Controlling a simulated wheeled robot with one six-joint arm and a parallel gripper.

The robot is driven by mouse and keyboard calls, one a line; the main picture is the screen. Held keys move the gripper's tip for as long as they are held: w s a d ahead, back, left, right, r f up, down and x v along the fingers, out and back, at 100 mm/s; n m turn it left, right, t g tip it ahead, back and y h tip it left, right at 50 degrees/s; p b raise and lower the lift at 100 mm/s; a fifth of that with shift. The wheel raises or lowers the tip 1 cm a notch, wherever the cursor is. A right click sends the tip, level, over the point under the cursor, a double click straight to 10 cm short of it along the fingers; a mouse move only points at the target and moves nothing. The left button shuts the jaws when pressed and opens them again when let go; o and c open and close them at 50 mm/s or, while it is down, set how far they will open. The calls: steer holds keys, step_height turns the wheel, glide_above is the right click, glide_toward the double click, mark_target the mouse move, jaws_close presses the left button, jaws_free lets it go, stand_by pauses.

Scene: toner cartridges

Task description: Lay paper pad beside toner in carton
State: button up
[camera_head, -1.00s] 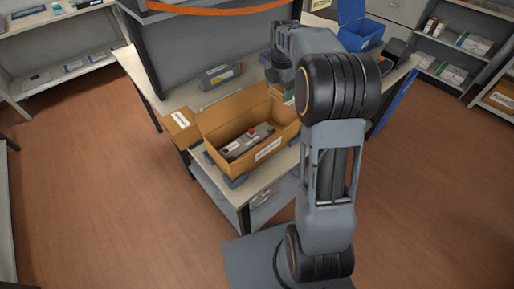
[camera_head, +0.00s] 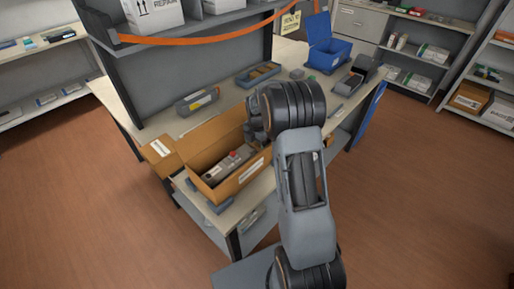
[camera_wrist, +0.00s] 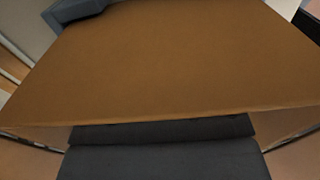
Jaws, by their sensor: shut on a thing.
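The open brown carton (camera_head: 204,160) stands at the table's near left corner. A grey toner cartridge (camera_head: 226,166) with a red spot lies inside it. My gripper, beneath my dark wrist (camera_head: 254,122), is over or just behind the carton's right end; my arm hides its fingers in the head view. The pad cannot be made out in the head view.
A small labelled brown box or flap (camera_head: 158,151) is left of the carton. A grey cartridge (camera_head: 196,101) and a divided tray (camera_head: 258,75) lie behind it. A blue bin (camera_head: 329,55) stands farther back. An orange strap (camera_head: 215,35) crosses the rear shelf.

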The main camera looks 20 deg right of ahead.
steer(key=shift+f, duration=1.2)
steer(key=shift+f, duration=0.2)
steer(key=o, duration=0.9)
steer(key=shift+r, duration=0.1)
steer(key=shift+o, duration=0.2)
